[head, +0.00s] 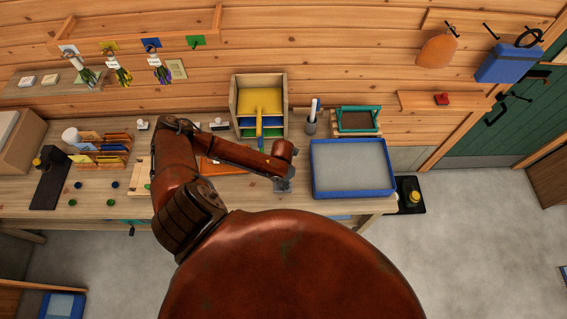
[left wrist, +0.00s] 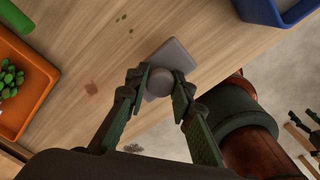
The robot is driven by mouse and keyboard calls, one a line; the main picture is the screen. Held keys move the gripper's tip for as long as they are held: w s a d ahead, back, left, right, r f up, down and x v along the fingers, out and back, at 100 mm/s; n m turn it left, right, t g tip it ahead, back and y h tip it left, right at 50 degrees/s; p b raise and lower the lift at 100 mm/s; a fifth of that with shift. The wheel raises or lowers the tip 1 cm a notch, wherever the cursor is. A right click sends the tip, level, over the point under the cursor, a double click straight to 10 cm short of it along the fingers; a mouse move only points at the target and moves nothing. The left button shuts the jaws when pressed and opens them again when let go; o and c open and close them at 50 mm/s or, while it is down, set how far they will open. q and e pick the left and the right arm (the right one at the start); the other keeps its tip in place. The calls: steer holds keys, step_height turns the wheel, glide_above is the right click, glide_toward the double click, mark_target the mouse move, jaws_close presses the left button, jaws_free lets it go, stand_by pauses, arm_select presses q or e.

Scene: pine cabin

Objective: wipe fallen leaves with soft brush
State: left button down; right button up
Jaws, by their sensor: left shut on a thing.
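My left gripper (left wrist: 162,82) is shut on a grey block with a rounded knob (left wrist: 172,54), which appears to be the soft brush. The fingers sit on either side of the knob, and the block is at or just above the wooden bench top (left wrist: 95,60). In the head view the left gripper (head: 282,184) is small and partly hidden by its arm, at the bench's front part, left of the blue tray. A few small dark green specks (left wrist: 125,24), possibly leaf bits, lie on the bench beyond the block.
A blue-rimmed tray (head: 314,184) stands close on the right. An orange tray (left wrist: 38,105) with a green plant is on the left. The bench's front edge is close.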

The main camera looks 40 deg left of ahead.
arm_select(q)
step_height(320, 180, up, 2)
steer(key=shift+w+p, duration=0.1)
steer(key=shift+p, duration=0.6)
steer(key=shift+r, duration=1.05)
